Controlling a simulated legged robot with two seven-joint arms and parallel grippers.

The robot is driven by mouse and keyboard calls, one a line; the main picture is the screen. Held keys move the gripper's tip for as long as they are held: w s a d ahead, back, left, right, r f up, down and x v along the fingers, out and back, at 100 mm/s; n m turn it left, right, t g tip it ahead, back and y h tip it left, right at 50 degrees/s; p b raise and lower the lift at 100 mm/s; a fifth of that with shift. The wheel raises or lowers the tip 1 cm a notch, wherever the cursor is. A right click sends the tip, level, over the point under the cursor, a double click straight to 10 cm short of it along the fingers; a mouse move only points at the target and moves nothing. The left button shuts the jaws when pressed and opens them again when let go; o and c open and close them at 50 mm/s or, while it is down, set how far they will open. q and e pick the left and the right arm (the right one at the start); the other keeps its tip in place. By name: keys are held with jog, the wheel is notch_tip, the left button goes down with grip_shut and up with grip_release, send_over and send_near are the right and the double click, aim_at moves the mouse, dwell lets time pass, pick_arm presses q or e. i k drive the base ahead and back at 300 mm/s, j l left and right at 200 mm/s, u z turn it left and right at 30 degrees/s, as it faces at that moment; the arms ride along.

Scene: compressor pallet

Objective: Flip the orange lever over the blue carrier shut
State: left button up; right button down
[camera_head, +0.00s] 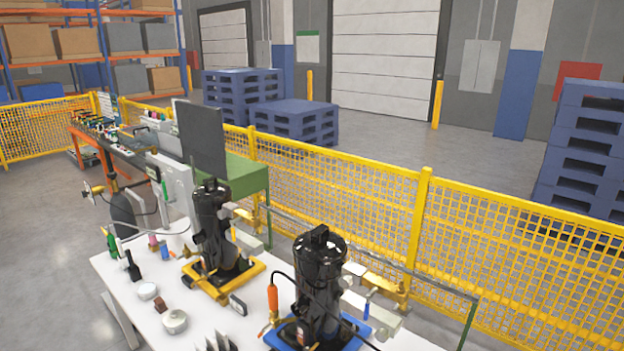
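The blue carrier (352,331) sits on the white table at the bottom of the head view, partly cut off by the lower edge. A black compressor (319,262) stands upright in it. The orange lever (272,298) stands nearly upright at the left side of the blue carrier, in front of the compressor. A dark cable runs close to the lever.
A second black compressor (211,228) stands in a yellow carrier (206,284) to the left. Small bowls (174,321), bottles (132,266) and other small items lie on the white table (124,286). A yellow mesh fence (345,207) runs behind.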

aim_at(270, 325)
jog(key=i+j+u, duration=0.4)
jog(key=i+j, duration=0.45)
jog(key=i, duration=0.15)
